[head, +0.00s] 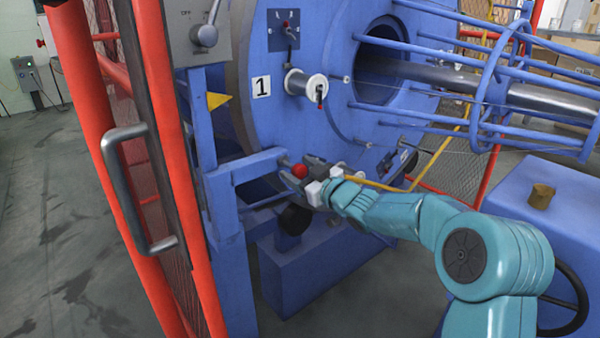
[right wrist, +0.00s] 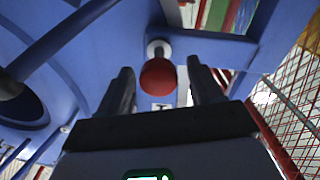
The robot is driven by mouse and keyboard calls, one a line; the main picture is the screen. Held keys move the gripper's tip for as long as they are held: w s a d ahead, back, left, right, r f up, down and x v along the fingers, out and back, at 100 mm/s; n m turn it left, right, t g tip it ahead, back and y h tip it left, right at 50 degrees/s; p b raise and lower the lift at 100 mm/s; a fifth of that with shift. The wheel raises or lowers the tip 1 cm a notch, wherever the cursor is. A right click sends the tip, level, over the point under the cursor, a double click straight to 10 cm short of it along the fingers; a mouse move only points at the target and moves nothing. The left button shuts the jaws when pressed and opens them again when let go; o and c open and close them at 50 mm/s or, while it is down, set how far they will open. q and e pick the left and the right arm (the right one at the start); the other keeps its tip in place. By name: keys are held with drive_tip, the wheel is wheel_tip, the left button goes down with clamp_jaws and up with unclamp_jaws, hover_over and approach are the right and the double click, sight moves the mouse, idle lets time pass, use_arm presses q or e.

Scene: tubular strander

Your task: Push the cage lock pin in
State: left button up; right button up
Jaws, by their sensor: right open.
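The cage lock pin shows as a red ball knob (head: 299,171) at the end of a blue bracket, low in front of the blue cage disc. In the right wrist view the red knob (right wrist: 158,78) sits on a short shaft with a pale collar (right wrist: 158,48) at the blue bracket. My right gripper (head: 307,177) is at the knob in the head view. In the right wrist view its two fingers (right wrist: 160,82) are apart, with the knob between their tips; I see a gap on each side. My left gripper is not in view.
The blue disc (head: 262,60) carries a white plate marked 1 (head: 261,87) and a white spool (head: 305,84). Blue cage bars (head: 440,80) lie at right. A red guard door with a grey handle (head: 122,190) stands at left. A blue cabinet (head: 540,200) is at right.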

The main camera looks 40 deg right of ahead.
drive_tip(key=shift+c, duration=0.4)
clamp_jaws()
